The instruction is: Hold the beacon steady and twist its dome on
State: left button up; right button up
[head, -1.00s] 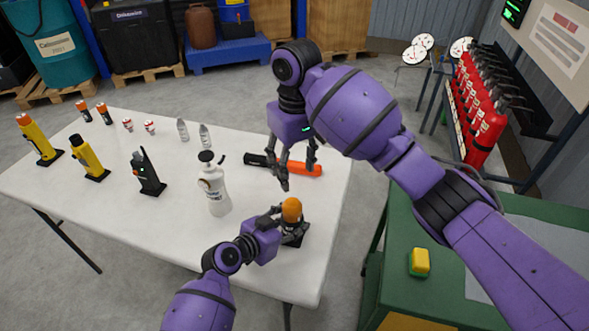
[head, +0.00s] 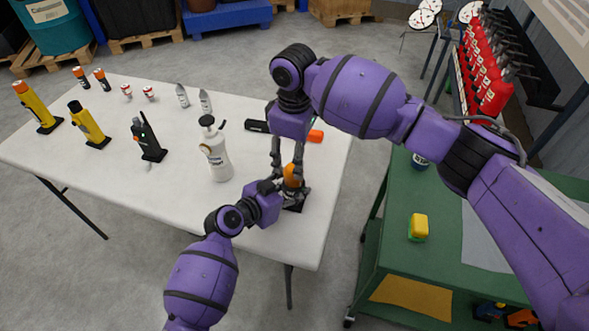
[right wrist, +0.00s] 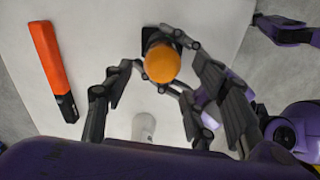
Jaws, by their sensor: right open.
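The beacon has a dark square base (head: 294,207) and an orange dome (head: 291,175) on top, and stands upright near the table's front right corner. I cannot tell how tightly the dome sits. My left gripper (head: 283,191) is shut around the beacon's body, just below the dome. My right gripper (head: 287,168) is open, pointing down over the dome, with a finger on either side. In the right wrist view the dome (right wrist: 161,63) lies between its spread fingers, with gaps showing. The left gripper partly hides the beacon's body.
A white pump bottle (head: 216,155) stands left of the beacon. An orange and black baton (head: 315,136) lies behind it, partly hidden by my right gripper. Yellow and black torches stand farther left. A green cart (head: 400,275) with a yellow block (head: 418,227) is at the right.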

pick_arm(q)
jog(key=shift+f, duration=0.1)
pick_arm(e)
jog(key=shift+f, duration=2.8)
jog(key=c, duration=1.1)
pick_arm(q)
jog(key=shift+s, duration=0.1)
pick_arm(e)
jog(key=n, duration=0.4)
jog(key=shift+w+r, duration=0.1)
jog(key=shift+w, duration=0.1)
jog(key=o, duration=1.1)
jog(key=shift+s, duration=0.1)
